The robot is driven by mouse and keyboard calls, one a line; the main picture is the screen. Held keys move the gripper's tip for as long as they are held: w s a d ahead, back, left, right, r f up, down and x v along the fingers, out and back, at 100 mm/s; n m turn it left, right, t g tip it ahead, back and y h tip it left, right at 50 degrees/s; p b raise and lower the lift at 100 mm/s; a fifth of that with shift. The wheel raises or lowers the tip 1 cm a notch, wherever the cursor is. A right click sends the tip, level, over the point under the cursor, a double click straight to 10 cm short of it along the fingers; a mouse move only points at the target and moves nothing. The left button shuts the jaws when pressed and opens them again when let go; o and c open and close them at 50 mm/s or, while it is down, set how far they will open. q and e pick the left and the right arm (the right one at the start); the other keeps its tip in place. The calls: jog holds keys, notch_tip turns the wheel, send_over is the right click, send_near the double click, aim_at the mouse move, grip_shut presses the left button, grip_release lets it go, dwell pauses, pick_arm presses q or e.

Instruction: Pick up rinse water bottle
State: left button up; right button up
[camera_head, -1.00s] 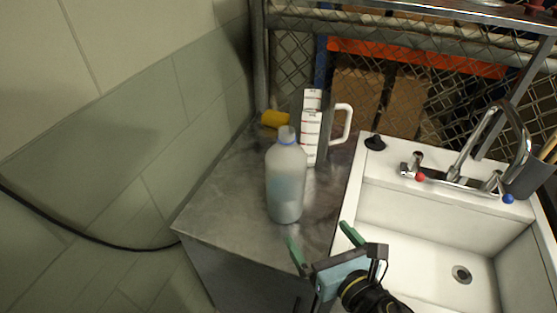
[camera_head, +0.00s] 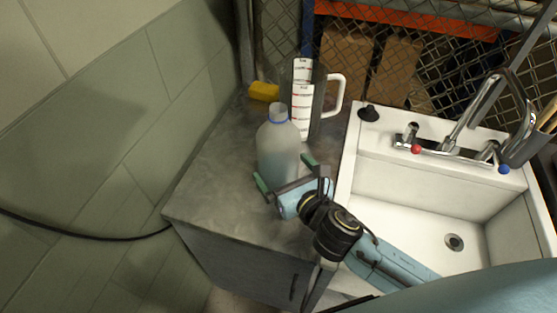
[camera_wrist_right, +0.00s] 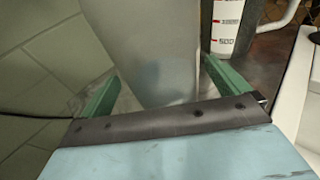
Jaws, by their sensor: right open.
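The rinse water bottle (camera_head: 277,146) is a cloudy, translucent bottle with a blue ring at its neck. It stands upright on the grey metal counter. My right gripper (camera_head: 283,176) is open, its two green fingers at the bottle's near side. In the right wrist view the bottle (camera_wrist_right: 155,50) fills the middle, and the open fingers (camera_wrist_right: 158,85) lie on either side of its lower part. I cannot tell whether either finger touches it. My left gripper is not in view.
A clear measuring jug (camera_head: 304,100) with a white handle stands close behind the bottle. A yellow object (camera_head: 264,91) lies behind to the left. The white sink (camera_head: 428,180) with its faucet is at the right. The counter (camera_head: 208,190) is clear left of the bottle.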

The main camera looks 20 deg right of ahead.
jog(key=x, duration=0.3)
jog(key=shift+w, duration=0.15)
jog(key=c, duration=1.2)
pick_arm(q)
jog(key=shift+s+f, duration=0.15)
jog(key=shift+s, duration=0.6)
pick_arm(e)
jog(key=shift+r, duration=0.1)
jog(key=shift+c, duration=0.8)
